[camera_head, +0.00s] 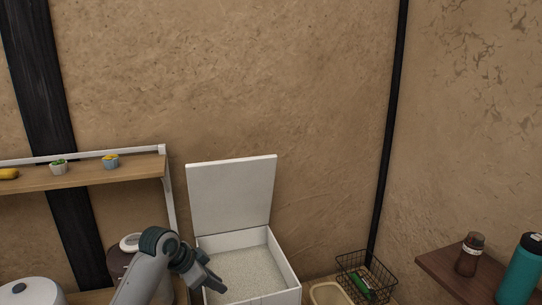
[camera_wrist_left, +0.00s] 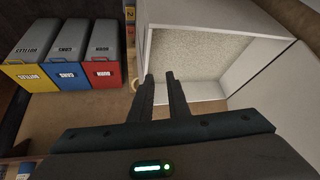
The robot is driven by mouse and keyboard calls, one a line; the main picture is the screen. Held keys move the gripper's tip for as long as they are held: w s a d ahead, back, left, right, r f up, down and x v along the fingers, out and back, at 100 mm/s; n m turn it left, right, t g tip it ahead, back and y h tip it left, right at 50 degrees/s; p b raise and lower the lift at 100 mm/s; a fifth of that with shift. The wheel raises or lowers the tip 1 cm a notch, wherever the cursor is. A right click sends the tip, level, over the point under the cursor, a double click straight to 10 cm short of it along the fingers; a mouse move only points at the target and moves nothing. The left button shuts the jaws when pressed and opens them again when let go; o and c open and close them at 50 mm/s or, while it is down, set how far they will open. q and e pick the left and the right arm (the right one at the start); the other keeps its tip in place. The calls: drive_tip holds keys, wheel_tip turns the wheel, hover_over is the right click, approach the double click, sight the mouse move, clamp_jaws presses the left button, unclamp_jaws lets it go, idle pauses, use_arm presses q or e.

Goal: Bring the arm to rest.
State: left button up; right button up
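My left arm comes in from the lower left in the head view. Its gripper (camera_head: 218,283) is at the front left of a white box (camera_head: 289,270), overlapping its left wall in the picture. The two dark fingers are apart with nothing between them; they also show in the left wrist view (camera_wrist_left: 160,77). The box's lid (camera_head: 232,195) stands open and upright at the back. The box has a pale speckled floor and looks empty. In the wrist view the box (camera_wrist_left: 200,14) lies beyond the fingertips. My right gripper is in neither view.
A wooden shelf (camera_head: 85,178) with small pots is at left. A wire basket (camera_head: 352,262) holding a green item and a beige tray (camera_head: 328,293) are right of the box. Bottles stand on a shelf (camera_head: 450,275) far right. Yellow, blue and red-fronted bins (camera_wrist_left: 68,77) show in the wrist view.

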use_arm(q)
drive_tip(key=s+a+f+n+y, duration=0.1)
drive_tip(key=s+f+n, duration=0.1)
drive_tip(key=s+f, duration=0.8)
drive_tip(key=s+f+n+y, duration=0.1)
drive_tip(key=s+f+n, duration=0.2)
drive_tip(key=s+f, duration=0.7)
drive_tip(key=s+a+r+n+g+y, duration=0.1)
drive_tip(key=s+a+n, duration=0.15)
drive_tip(key=s, duration=1.05)
drive_tip(key=s+a+n+y, duration=0.2)
drive_tip(key=s+a, duration=0.2)
drive_tip(key=s, duration=0.9)
wheel_tip(320, 180, down, 34)
drive_tip(key=g+b, duration=0.1)
drive_tip(key=b, duration=0.7)
drive_tip(key=s+a+f+b, duration=0.1)
drive_tip(key=s+f+b, duration=0.1)
drive_tip(key=s+f, duration=0.4)
drive_tip(key=s+a+f+g+b, duration=0.1)
drive_tip(key=s+f+b, duration=0.2)
drive_tip(key=f, duration=0.9)
drive_tip(key=s+a+f+b, duration=0.1)
drive_tip(key=s+f+b, duration=0.2)
drive_tip(key=s+f, duration=0.6)
drive_tip(key=shift+s+f+g, duration=0.3)
drive_tip(key=shift+s, duration=0.1)
